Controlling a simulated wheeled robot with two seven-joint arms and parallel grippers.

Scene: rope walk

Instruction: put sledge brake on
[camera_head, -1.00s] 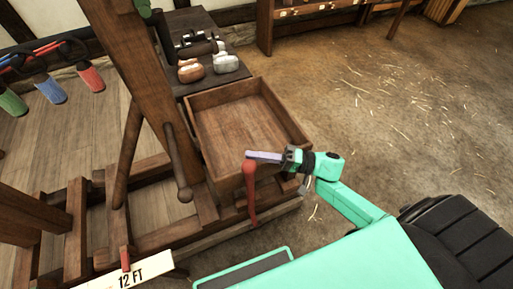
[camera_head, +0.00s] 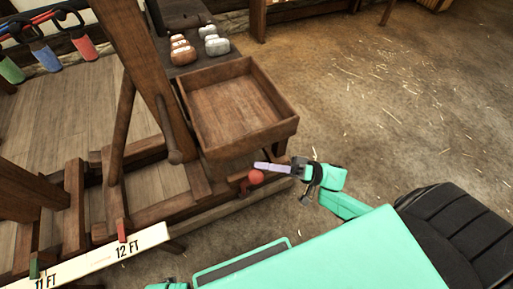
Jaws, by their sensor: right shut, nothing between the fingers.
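The sledge brake appears to be the red lever with a round red knob (camera_head: 256,177), low on the sledge's wooden frame (camera_head: 212,215), just below the front corner of a wooden tray. I see it nearly end-on, so its shaft is mostly hidden behind the knob. My right gripper (camera_head: 258,166) comes in from the right, its pale fingers shut and empty. The fingertips lie just above the knob in the picture; I cannot tell whether they touch it.
The empty wooden tray (camera_head: 291,128) stands behind the lever. A dark bench (camera_head: 187,66) with brown and white bundles is beyond it. A white measuring board (camera_head: 88,262) marked 11 FT and 12 FT lies at lower left. The floor at right is open.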

